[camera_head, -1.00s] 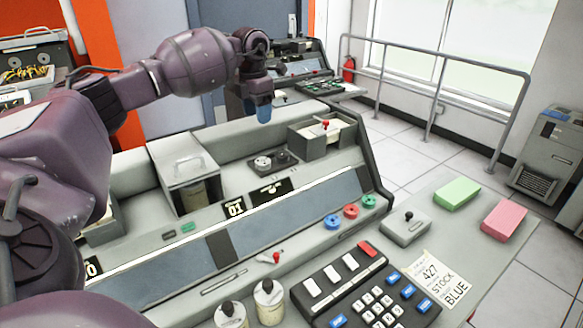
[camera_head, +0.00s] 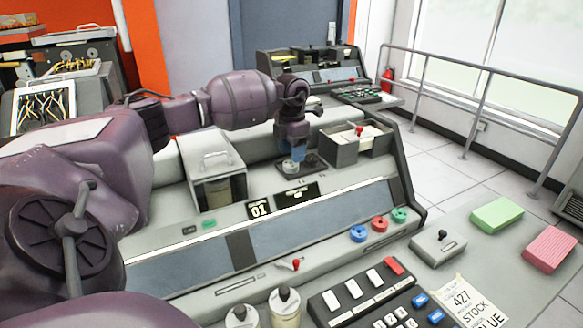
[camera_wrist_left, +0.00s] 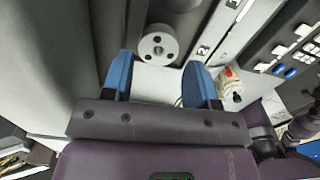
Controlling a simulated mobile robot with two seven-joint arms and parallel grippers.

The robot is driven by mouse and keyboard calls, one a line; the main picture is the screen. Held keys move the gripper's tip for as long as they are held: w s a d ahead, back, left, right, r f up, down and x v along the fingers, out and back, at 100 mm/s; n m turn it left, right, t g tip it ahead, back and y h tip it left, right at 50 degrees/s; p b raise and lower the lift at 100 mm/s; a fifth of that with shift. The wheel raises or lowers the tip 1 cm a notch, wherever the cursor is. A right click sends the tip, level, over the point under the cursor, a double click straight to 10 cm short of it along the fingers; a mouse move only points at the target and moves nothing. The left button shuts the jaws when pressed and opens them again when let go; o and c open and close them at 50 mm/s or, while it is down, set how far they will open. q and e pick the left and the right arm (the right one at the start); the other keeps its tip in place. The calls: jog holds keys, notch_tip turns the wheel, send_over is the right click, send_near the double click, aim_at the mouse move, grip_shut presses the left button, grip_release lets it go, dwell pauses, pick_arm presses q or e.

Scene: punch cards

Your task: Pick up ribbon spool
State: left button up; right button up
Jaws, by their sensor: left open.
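The likely ribbon spool is a pale grey disc with holes in its face, clear in the left wrist view (camera_wrist_left: 158,44). It sits on the console near a dark base (camera_head: 315,164), and my gripper partly covers that spot in the head view. My left gripper (camera_head: 293,155) hangs over this spot, pointing down. In the left wrist view its two blue fingers (camera_wrist_left: 157,80) are apart with no object held between them. The disc shows just beyond the fingertips; whether they touch it cannot be told. My right gripper is not in view.
A lidded grey box (camera_head: 213,165) stands left of the gripper and an open card tray (camera_head: 358,140) right of it. Blue (camera_head: 359,233), red (camera_head: 379,224) and green (camera_head: 399,214) round pieces sit on the console's front ledge. Two canisters (camera_head: 285,305) stand at the front.

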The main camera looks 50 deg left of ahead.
pick_arm(q)
notch_tip(320, 180, down, 4)
jog(key=shift+w, duration=0.1)
jog(key=shift+r, duration=0.1)
jog(key=c, duration=0.6)
jog(key=shift+o, duration=0.2)
notch_tip(320, 180, up, 23)
jog(key=p, duration=0.2)
dwell(0.5)
